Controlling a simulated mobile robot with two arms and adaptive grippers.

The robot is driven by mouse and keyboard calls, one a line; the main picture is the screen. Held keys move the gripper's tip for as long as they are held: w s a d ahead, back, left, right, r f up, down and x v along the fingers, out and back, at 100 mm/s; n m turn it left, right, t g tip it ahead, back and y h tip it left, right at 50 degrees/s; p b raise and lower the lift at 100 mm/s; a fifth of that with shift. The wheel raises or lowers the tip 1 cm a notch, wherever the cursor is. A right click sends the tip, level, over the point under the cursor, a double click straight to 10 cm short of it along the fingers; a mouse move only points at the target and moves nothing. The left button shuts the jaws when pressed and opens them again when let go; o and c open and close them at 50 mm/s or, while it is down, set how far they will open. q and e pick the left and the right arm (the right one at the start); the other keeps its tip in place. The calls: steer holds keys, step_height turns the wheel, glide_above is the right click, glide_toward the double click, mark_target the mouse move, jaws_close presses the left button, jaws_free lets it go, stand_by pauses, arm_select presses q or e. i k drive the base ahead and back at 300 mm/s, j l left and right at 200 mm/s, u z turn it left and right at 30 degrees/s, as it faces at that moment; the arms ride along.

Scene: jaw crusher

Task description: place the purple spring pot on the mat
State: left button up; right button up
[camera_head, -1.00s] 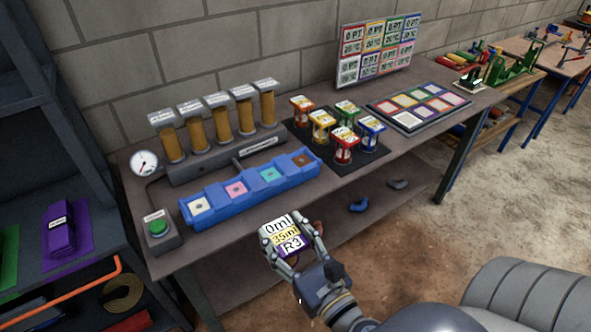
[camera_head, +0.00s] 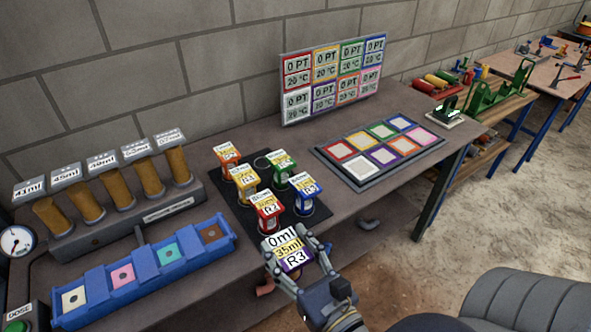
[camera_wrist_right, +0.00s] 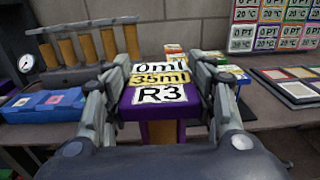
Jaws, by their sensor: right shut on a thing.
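The purple spring pot (camera_head: 292,262) has a top label reading 0ml, 35ml, R3. My right gripper (camera_head: 298,257) is shut on it, in front of the table's front edge, just nearer than the mat. In the right wrist view the pot's purple body (camera_wrist_right: 160,128) stands upright between the fingers. The black mat (camera_head: 319,212) lies on the table behind the gripper. It carries several labelled pots: orange (camera_head: 227,158), yellow (camera_head: 245,184), green (camera_head: 282,170), blue (camera_head: 304,196) and red (camera_head: 266,212). A bare ringed spot shows at its back. My left gripper is out of view.
A blue tray with coloured squares (camera_head: 142,272) and a row of brown columns (camera_head: 145,175) stand left of the mat. A panel of coloured tiles (camera_head: 380,150) lies to the right, with a sign board (camera_head: 333,80) behind it. Small tabletop strips between them are free.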

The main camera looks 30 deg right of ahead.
mark_target(262, 164)
steer(key=i+l, duration=0.1)
steer(key=l, duration=0.4)
steer(key=i+l, duration=0.1)
steer(key=l, duration=0.4)
steer(key=i+l, duration=0.1)
steer(key=l, duration=0.9)
steer(key=i+l, duration=0.15)
steer(key=l, duration=0.3)
steer(key=l+u, duration=0.35)
steer(key=i+l+u, duration=0.1)
steer(key=l+u, duration=0.6)
steer(key=i+j+u, duration=0.15)
steer(key=i+j, duration=0.15)
steer(key=j, duration=0.1)
